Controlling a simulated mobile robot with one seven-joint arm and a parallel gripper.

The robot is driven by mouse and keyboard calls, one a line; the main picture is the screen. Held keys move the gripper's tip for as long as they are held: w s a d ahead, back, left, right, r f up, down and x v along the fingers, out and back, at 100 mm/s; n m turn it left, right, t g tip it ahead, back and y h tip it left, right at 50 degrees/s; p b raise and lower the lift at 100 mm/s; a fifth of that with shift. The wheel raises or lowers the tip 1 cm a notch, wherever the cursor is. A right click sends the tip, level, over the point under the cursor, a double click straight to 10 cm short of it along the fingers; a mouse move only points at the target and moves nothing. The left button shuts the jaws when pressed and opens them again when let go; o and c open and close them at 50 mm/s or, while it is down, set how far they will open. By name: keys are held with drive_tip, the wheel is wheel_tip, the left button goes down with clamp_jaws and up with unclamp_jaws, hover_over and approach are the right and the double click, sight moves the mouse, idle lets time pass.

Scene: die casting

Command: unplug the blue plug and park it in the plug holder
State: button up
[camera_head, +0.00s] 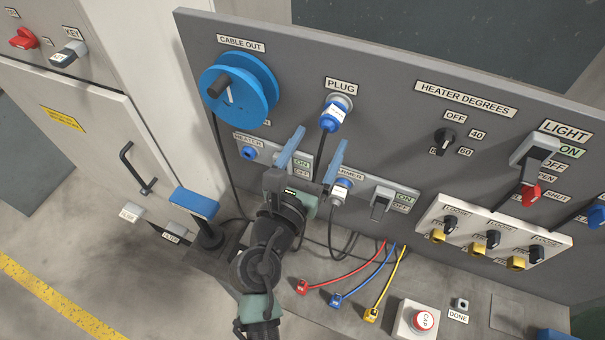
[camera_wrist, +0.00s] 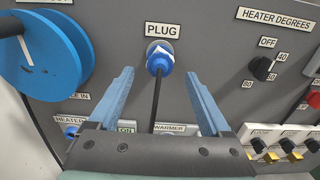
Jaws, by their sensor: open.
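The blue plug (camera_head: 331,119) sits in its socket below the PLUG label on the grey panel, with a black cable hanging down from it. It also shows in the wrist view (camera_wrist: 160,63), centred just beyond the fingertips. My gripper (camera_head: 318,143) is open, with its two blue fingers spread. In the wrist view my gripper (camera_wrist: 158,77) has a finger on each side of the plug's cable, the tips a little below the plug and apart from it. I cannot tell for certain which fixture is the plug holder.
A blue cable reel (camera_head: 262,85) is left of the plug. The HEATER socket (camera_head: 249,153) and the WARMER plug (camera_head: 341,190) are low on the panel, near my fingers. A heater knob (camera_head: 445,141) is to the right. Red, blue and yellow cables lie on the ledge below.

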drive_tip(key=b+v, duration=0.2)
drive_tip(key=v, duration=0.5)
drive_tip(key=shift+s, duration=0.25)
drive_tip(key=shift+r, duration=0.15)
idle(0.3)
drive_tip(key=w+d+r+m+t+y+b, duration=0.1)
drive_tip(key=w+r+m+t+b, duration=0.1)
drive_tip(key=r+m, duration=0.65)
drive_tip(key=w+d+r+m+t+b, duration=0.1)
drive_tip(key=w+r+m+b, duration=0.2)
drive_tip(key=r+m, duration=0.5)
drive_tip(key=s+d+r+m+t+y+b, duration=0.1)
drive_tip(key=s+r+m+t+y+b, duration=0.2)
drive_tip(key=s+r+m+t, duration=0.4)
drive_tip(key=s+r+m+y, duration=0.1)
drive_tip(key=s+r+m, duration=0.2)
drive_tip(key=r+m, duration=0.6)
wheel_tip(320, 180, up, 2)
drive_tip(key=shift+s+r+y+b, duration=0.2)
drive_tip(key=shift+y+b, duration=0.1)
drive_tip(key=shift+b, duration=0.1)
